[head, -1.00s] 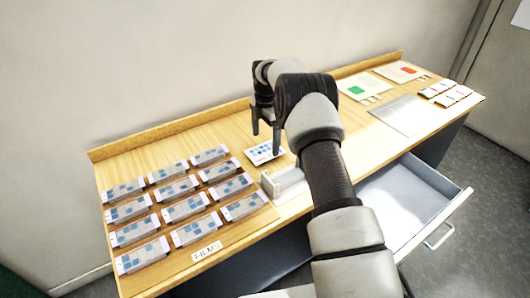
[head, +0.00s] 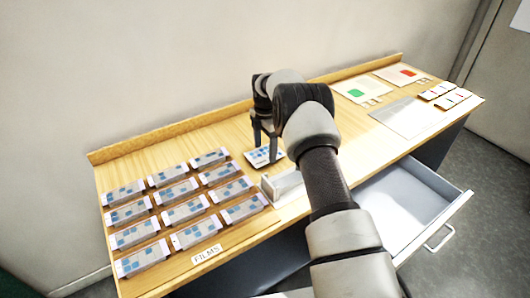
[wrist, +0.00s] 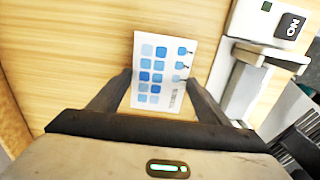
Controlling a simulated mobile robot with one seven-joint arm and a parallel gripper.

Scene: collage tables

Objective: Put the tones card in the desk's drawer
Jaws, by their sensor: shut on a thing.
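The tones card (head: 262,157), white with rows of blue squares, is on the desk (head: 225,140) near its middle. It shows clearly in the wrist view (wrist: 152,62), with a column of small blue marks along its right side. My gripper (head: 265,152) is down at the card, its fingers shut on the card's two long edges; it also shows in the wrist view (wrist: 160,78). Whether the card is off the desktop cannot be told. The desk's drawer (head: 410,205) is pulled open at the right front; the part I see is empty, and my arm hides its left side.
A white device (head: 285,186) with a lever stands just right of the card. Several film strips (head: 185,208) lie in rows at left by a FILMS label (head: 207,253). A grey sheet (head: 408,117), sheets with green and red patches, and small cards lie at right.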

